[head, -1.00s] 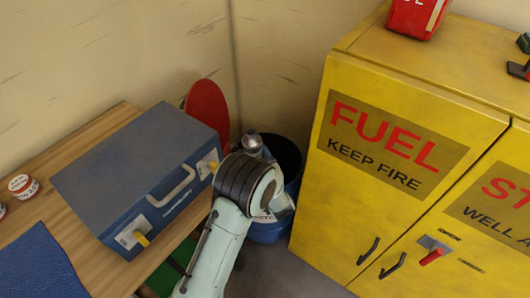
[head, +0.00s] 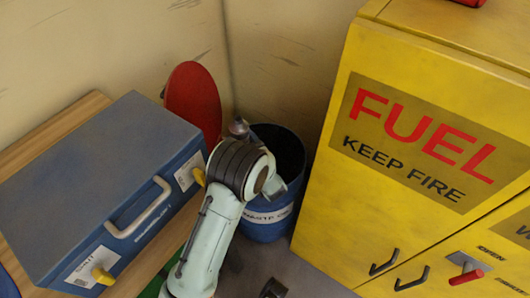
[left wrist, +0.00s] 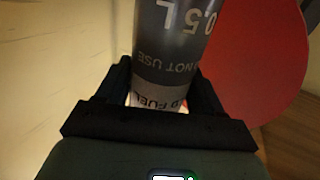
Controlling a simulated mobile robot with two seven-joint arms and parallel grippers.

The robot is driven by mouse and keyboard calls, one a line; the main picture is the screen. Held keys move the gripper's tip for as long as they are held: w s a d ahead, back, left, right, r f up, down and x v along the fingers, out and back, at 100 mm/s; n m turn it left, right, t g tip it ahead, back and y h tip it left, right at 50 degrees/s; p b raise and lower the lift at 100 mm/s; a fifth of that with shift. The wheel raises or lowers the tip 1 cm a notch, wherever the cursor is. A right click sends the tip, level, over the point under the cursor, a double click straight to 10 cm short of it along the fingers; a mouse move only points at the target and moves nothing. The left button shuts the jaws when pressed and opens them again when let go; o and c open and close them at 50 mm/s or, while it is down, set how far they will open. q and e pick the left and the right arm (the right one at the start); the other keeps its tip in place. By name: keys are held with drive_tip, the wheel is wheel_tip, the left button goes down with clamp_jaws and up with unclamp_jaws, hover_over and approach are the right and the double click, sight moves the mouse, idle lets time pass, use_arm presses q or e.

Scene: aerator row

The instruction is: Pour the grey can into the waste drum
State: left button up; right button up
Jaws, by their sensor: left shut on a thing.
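The grey can (left wrist: 176,45) is between the fingers of my left gripper (left wrist: 163,85), which is shut on it. Its dark and light bands and lettering, including "0.5 L", appear upside down in the left wrist view. In the head view only a small grey part of the can (head: 239,127) shows above my left wrist, beside the drum's rim; its tilt is unclear. The waste drum (head: 268,222) is blue with a white label and an open dark mouth. It stands on the floor, partly hidden by my left arm. My right gripper is not in view.
A red disc (head: 192,98) stands against the wall left of the drum. A blue case (head: 100,180) with a grey handle sits on the wooden bench (head: 60,125). The yellow fuel cabinet (head: 345,215) is close to the drum's right. A small dark object (head: 273,289) shows at the bottom edge.

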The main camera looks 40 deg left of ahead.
use_arm(q)
drive_tip(key=shift+d+f+b, duration=0.1)
drive_tip(key=shift+f+b, duration=0.25)
drive_tip(key=shift+f, duration=0.5)
drive_tip(key=shift+f+b, duration=0.3)
drive_tip(key=shift+f, duration=0.15)
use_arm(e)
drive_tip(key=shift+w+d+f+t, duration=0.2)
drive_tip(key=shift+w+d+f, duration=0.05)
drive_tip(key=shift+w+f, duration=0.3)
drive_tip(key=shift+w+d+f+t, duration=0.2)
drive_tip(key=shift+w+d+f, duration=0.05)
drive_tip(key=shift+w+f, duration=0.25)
use_arm(q)
drive_tip(key=shift+r, duration=0.1)
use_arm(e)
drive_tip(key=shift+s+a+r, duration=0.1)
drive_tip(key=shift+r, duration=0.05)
